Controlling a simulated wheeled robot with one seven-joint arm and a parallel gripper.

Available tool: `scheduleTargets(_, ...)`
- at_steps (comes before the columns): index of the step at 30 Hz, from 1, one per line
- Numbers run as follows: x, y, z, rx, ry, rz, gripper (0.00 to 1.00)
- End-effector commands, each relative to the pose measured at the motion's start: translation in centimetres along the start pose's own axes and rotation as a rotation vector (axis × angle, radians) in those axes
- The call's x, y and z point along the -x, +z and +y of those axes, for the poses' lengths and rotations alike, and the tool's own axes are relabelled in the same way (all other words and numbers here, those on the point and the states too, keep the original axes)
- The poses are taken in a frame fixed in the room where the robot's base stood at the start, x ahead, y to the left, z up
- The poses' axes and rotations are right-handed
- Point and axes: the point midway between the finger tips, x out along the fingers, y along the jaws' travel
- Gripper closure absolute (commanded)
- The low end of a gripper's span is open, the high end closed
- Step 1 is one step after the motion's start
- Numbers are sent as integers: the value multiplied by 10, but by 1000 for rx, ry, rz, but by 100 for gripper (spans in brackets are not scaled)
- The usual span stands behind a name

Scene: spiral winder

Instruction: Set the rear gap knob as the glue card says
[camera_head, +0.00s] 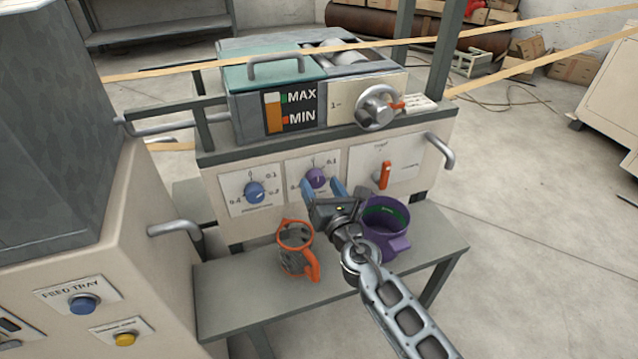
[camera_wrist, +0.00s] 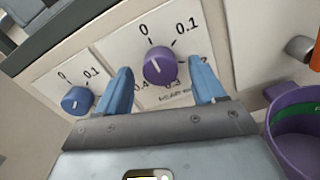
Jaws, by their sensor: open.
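A purple knob (camera_wrist: 157,66) sits on a white dial plate with marks 0, 0.1, 0.3 and 0.4; it also shows on the machine front in the head view (camera_head: 317,178). It has a pale pointer line, but I cannot tell which end points. My gripper (camera_head: 322,187) is open, with one blue finger on each side of the purple knob; contact is not visible. A blue knob (camera_head: 255,192) on a similar dial is to the left, also in the wrist view (camera_wrist: 76,99). The labels under both dials are unreadable. A small white card (camera_head: 420,106) lies at the top right, its text too small to read.
An orange lever (camera_head: 385,175) is right of the dials. A handwheel (camera_head: 378,108) and a MAX/MIN gauge (camera_head: 290,108) are above.

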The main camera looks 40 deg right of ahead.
Motion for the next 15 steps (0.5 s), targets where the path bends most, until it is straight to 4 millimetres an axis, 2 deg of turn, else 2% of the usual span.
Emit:
scheduleTargets(6,-17,0,0,-1,1,0,31)
scheduleTargets(15,-18,0,0,-1,1,1,33)
